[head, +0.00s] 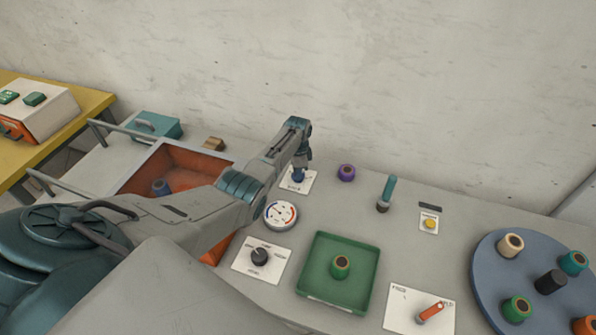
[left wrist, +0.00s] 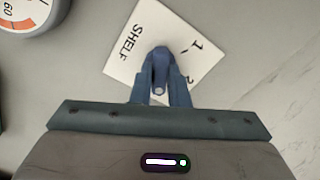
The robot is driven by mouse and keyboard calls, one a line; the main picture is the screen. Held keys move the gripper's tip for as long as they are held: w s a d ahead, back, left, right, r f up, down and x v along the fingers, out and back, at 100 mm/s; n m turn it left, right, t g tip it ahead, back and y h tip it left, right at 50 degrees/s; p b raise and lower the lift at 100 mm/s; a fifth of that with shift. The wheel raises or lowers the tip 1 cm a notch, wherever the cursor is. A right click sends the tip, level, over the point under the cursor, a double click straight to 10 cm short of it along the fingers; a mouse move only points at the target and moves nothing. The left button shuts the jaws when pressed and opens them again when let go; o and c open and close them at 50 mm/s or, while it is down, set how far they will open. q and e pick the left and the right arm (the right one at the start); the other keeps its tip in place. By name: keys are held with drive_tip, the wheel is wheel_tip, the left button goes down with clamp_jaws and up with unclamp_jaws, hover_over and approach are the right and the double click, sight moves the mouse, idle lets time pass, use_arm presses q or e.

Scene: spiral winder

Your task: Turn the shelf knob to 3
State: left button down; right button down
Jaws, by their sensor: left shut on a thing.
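The shelf knob (left wrist: 161,62) is dark blue and stands on a white plate (left wrist: 124,60) marked SHELF. The plate also shows in the head view (head: 311,182). In the left wrist view the numbers 1 and 2 show on the right of the plate. The 3 is not visible. My left gripper (left wrist: 161,78) points down over the plate, its two fingers shut on the knob from both sides. It also shows in the head view (head: 299,174). I cannot tell which number the knob points at. My right gripper is not in view.
A round gauge (head: 280,214) and a black knob on a plate (head: 259,256) are near my left arm. A green tray (head: 317,298) holds a green spool. A purple spool (head: 346,172) and a teal-handled lever (head: 386,193) stand to the right. A blue turntable (head: 490,262) holds several spools.

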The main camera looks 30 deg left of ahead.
use_arm(q)
drive_tip(key=shift+w+r, duration=0.1)
drive_tip(key=c, duration=1.4)
unclamp_jaws()
wheel_tip(320, 180, up, 11)
drive_tip(key=b, duration=0.1)
drive_tip(key=shift+f, duration=0.25)
